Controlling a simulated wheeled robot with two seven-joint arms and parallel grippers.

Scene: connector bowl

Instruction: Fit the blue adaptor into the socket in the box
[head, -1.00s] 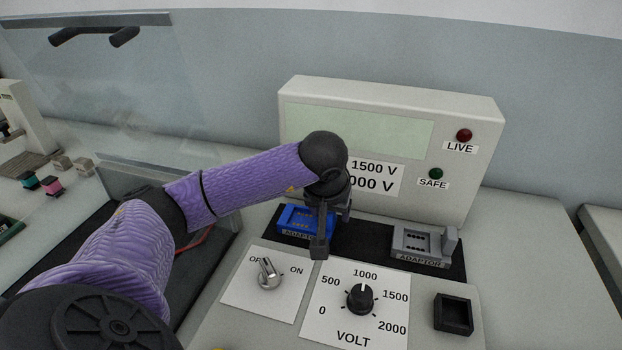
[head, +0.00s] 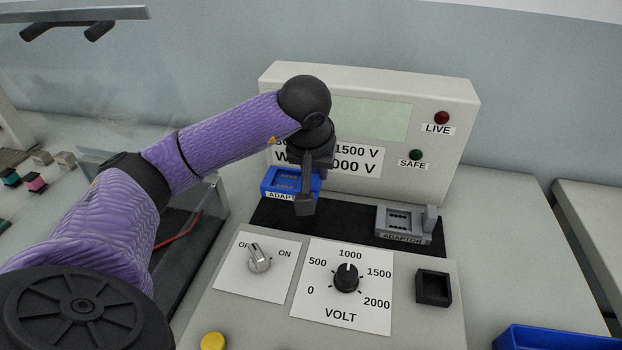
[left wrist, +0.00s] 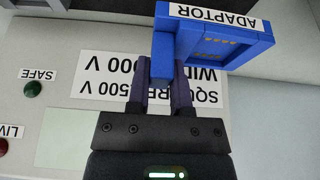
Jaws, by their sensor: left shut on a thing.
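The blue adaptor (head: 279,186) is in my left gripper (head: 309,190), in front of the tester's face. In the left wrist view, the gripper's two fingers (left wrist: 160,92) are shut on the upright tab of the blue adaptor (left wrist: 240,45), with the ADAPTOR label at the top. In the head view the adaptor appears raised above the black mat (head: 330,228), and the gripper covers its right side. The box with the socket cannot be made out for certain. My right gripper is not in view.
A grey adaptor (head: 404,222) lies at the mat's right end. The tester (head: 455,100) stands behind. A switch (head: 259,258), a VOLT knob (head: 346,278) and a small black holder (head: 433,288) are in front. A clear panel (head: 195,225) stands left, and a blue bin (head: 550,338) lies lower right.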

